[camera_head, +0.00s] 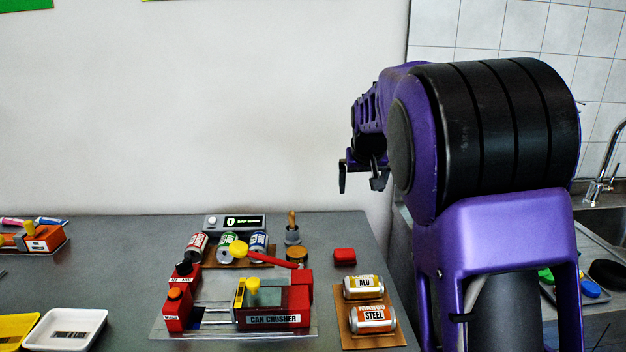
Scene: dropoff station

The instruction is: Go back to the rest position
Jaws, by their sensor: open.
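My gripper (362,178) is at the end of my purple and black arm, in the right half of the head view. It is raised well above the grey table and apart from everything on it. Its dark fingers point down and stand apart, with nothing seen between them. My arm is folded, and its large black joint hides part of the wall and the room behind it.
On the grey table (365,220) stand a red can crusher (274,320), several cans behind it, a red block (344,256), and ALU (363,287) and STEEL (372,318) cans on a wooden board. White (97,313) and yellow trays lie left. A sink is far right.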

